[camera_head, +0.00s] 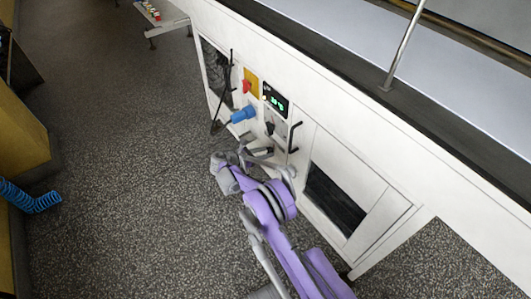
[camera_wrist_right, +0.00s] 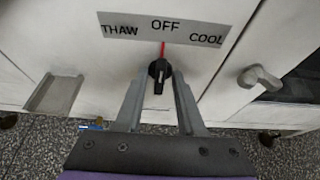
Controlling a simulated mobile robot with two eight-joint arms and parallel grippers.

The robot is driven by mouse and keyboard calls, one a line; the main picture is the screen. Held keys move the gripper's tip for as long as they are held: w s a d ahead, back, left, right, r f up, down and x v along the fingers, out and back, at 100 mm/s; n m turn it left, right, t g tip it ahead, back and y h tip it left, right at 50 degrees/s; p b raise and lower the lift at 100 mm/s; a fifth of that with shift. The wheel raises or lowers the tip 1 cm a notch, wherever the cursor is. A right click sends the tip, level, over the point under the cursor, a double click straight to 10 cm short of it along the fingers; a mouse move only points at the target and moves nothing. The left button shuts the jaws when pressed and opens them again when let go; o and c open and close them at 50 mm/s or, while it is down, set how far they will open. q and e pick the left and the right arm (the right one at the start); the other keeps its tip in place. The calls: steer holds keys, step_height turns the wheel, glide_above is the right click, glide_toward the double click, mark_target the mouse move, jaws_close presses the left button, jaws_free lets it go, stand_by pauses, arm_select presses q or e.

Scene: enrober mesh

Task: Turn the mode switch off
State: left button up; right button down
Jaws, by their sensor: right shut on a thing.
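The mode switch (camera_wrist_right: 159,72) is a black knob with a pale mark on its lower part, set on a white panel. Above it in the right wrist view is a grey label plate (camera_wrist_right: 190,32) reading THAW, OFF and COOL. A thin red line runs from below OFF to the top of the knob. My right gripper (camera_wrist_right: 160,80) is shut on the knob, one finger on each side. In the head view my right gripper (camera_head: 262,152) is at the machine's white front, with the purple arm below; its fingers are small there. My left gripper is not in view.
On the white front are a red-and-yellow switch (camera_head: 246,86), a green-lit display (camera_head: 275,100), a blue plug (camera_head: 243,115) and a black handle (camera_head: 292,138). A silver latch (camera_wrist_right: 261,78) is right of the knob. A blue coiled hose (camera_head: 32,200) is far left; speckled floor between is clear.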

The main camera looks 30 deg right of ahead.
steer(key=c, duration=0.9)
jaws_free()
steer(key=p+v, duration=0.2)
steer(key=v, duration=0.9)
